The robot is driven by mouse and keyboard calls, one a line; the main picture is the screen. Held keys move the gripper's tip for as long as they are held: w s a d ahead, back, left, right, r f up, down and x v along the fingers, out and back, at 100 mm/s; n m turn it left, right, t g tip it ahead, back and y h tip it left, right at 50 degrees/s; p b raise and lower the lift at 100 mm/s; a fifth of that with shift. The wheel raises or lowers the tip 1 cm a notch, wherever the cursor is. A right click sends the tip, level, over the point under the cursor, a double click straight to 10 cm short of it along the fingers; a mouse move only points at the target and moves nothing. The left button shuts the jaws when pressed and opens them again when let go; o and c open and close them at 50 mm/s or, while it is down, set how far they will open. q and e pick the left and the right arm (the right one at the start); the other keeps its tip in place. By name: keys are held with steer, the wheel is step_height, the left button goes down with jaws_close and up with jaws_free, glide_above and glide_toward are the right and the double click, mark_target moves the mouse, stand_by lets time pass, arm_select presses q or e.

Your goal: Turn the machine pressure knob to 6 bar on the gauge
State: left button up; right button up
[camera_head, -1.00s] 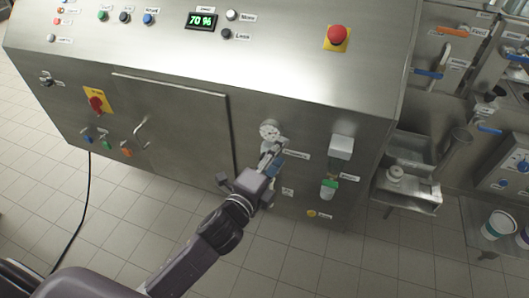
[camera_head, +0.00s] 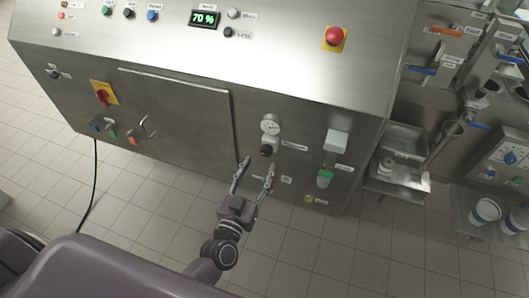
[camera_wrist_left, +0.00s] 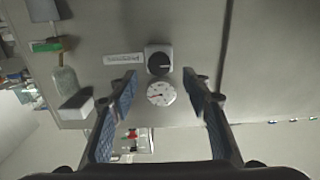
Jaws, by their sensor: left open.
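The pressure gauge (camera_head: 270,124) is a round white dial on the machine's front panel. The dark pressure knob (camera_head: 268,148) sits just below it. In the left wrist view the knob (camera_wrist_left: 159,63) and the gauge (camera_wrist_left: 161,93) lie between the spread fingers; the view is upside down. The needle reading is too small to tell. My left gripper (camera_head: 256,168) is open and empty, its fingertips just below the knob and apart from it. My right gripper is not in view.
A white box with a green-topped part (camera_head: 325,176) is on the panel right of the knob. A red emergency button (camera_head: 334,35) is above. A display (camera_head: 204,19) reads 70 %. The tiled floor (camera_head: 150,215) in front is clear.

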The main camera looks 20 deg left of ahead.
mark_target(265, 153)
arm_select(q)
steer(key=w, duration=0.6)
steer(key=shift+d, duration=0.15)
steer(key=shift+s, duration=0.1)
steer(key=shift+c, duration=0.3)
steer(key=c, duration=1.1)
